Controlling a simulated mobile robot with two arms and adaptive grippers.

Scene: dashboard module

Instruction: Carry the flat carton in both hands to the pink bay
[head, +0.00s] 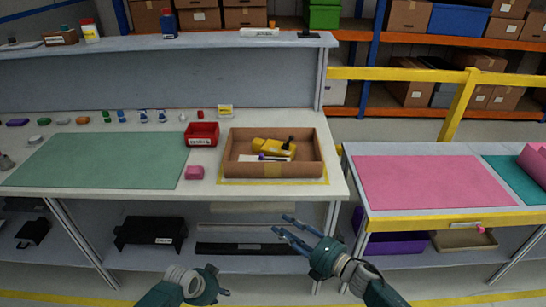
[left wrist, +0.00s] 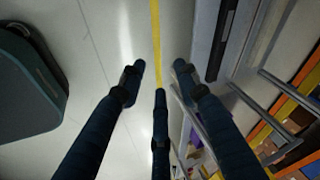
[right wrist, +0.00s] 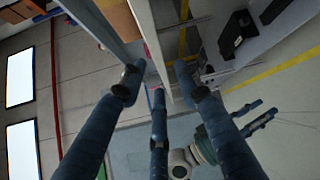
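The flat carton (head: 235,169) is an open brown box on the right end of the workbench, inside a yellow outline. A yellow tool (head: 270,146) and a few small items lie in it. The pink bay (head: 435,181) is a flat pink area on the separate table at the right, with nothing on it. My right gripper (head: 288,228) is open and empty, in front of the bench and below the carton; its spread fingers show in the right wrist view (right wrist: 158,80). My left gripper (head: 222,284) is lower and further left; its fingers are spread and empty in the left wrist view (left wrist: 158,75).
A red bin (head: 202,133) and a pink block (head: 194,173) stand left of the carton. A green mat (head: 95,160) covers the bench's left part. A gap separates bench and table. A yellow rail (head: 400,74) runs behind the table. A teal area (head: 515,172) adjoins the pink bay.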

